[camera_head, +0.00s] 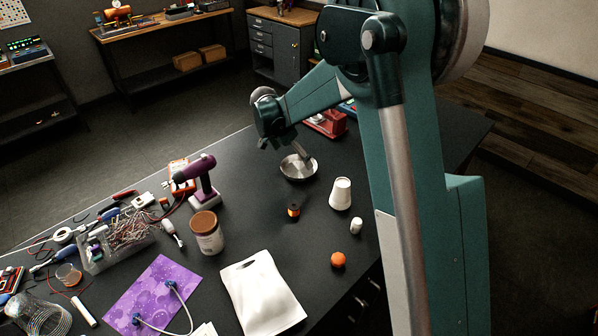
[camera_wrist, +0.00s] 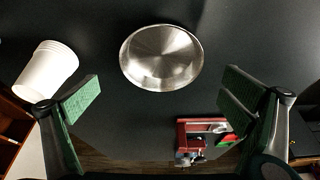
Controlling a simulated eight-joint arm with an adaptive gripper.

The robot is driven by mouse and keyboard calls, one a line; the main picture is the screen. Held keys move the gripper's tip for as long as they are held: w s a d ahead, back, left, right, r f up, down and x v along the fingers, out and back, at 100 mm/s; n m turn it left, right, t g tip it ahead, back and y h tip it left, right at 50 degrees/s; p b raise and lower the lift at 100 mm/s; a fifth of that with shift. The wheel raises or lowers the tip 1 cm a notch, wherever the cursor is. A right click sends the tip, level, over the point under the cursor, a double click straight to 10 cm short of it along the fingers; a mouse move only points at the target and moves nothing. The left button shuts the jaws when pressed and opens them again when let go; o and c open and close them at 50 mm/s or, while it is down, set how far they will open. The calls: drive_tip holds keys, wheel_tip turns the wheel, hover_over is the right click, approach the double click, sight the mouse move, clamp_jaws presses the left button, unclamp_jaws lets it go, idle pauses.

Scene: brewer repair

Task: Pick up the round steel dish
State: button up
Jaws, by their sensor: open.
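The round steel dish (camera_head: 298,167) lies on the dark table, below and just beyond my gripper in the head view. In the wrist view the dish (camera_wrist: 161,57) sits near the top centre, shiny and empty, its whole rim visible. My gripper (camera_wrist: 158,92) is open, with a green-padded finger on each side and nothing between them. The dish lies ahead of the fingertips and apart from them. In the head view my gripper (camera_head: 292,147) hangs just above the dish and its fingers are small and partly unclear.
A white cup (camera_head: 341,193) stands right of the dish; it shows at left in the wrist view (camera_wrist: 47,70). A red vise-like tool (camera_wrist: 200,140) is near my right finger. A black-orange spool (camera_head: 293,210), orange ball (camera_head: 338,260) and brown-lidded jar (camera_head: 207,233) stand nearer.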

sight(301, 169)
drive_tip(key=shift+f, duration=0.15)
drive_tip(key=shift+x, duration=1.15)
drive_tip(key=shift+f, duration=0.1)
drive_tip(key=shift+x, duration=2.55)
drive_tip(key=shift+a, duration=0.15)
drive_tip(key=c, duration=1)
